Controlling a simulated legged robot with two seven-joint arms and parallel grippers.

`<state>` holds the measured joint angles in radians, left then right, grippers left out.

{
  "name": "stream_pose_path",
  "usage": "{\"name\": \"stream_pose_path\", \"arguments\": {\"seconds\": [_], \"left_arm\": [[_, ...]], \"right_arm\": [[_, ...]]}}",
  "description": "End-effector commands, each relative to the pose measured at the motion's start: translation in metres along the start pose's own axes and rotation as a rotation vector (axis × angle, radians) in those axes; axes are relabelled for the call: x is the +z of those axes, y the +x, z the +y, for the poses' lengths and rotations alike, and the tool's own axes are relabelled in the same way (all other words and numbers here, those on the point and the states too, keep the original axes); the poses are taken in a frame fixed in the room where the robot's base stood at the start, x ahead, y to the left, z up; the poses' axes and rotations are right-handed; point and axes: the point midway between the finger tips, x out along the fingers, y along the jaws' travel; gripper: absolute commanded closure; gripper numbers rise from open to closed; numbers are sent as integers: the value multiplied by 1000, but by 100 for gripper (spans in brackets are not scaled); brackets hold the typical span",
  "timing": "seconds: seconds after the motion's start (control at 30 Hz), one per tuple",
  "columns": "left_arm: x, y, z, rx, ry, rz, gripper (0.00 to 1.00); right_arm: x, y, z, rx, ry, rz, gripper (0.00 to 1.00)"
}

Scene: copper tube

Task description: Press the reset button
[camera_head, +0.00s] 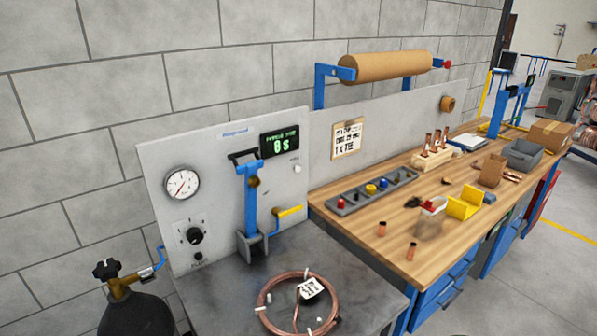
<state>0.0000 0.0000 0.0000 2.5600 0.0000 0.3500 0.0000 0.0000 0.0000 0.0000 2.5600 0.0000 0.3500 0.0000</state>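A grey upright panel (215,215) stands at the back of the metal bench on the left. A small white round button (297,169) sticks out near its right edge, with a tiny label above it that is too small to read; it looks like the reset button. A black display (279,142) up and left of the button shows a green "0 S". Neither of my grippers is in view, and nothing touches the button.
A blue clamp stand (251,205) and a yellow-handled valve (288,212) stand out left of and below the button. A copper coil (265,312) lies on the metal bench (355,285). The wooden bench (350,222) at right holds bins and fittings. A gas cylinder (138,315) stands at lower left.

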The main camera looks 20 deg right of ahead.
Motion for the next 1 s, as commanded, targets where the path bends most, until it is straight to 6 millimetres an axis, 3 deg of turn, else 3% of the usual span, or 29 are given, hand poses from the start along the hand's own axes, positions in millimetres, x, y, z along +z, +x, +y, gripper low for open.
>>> {"name": "stream_pose_path", "arguments": {"seconds": [0.03,0.37,1.0], "left_arm": [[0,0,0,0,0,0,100],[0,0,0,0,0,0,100],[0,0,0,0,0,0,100]], "right_arm": [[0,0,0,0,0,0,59],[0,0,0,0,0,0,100],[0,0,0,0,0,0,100]]}}
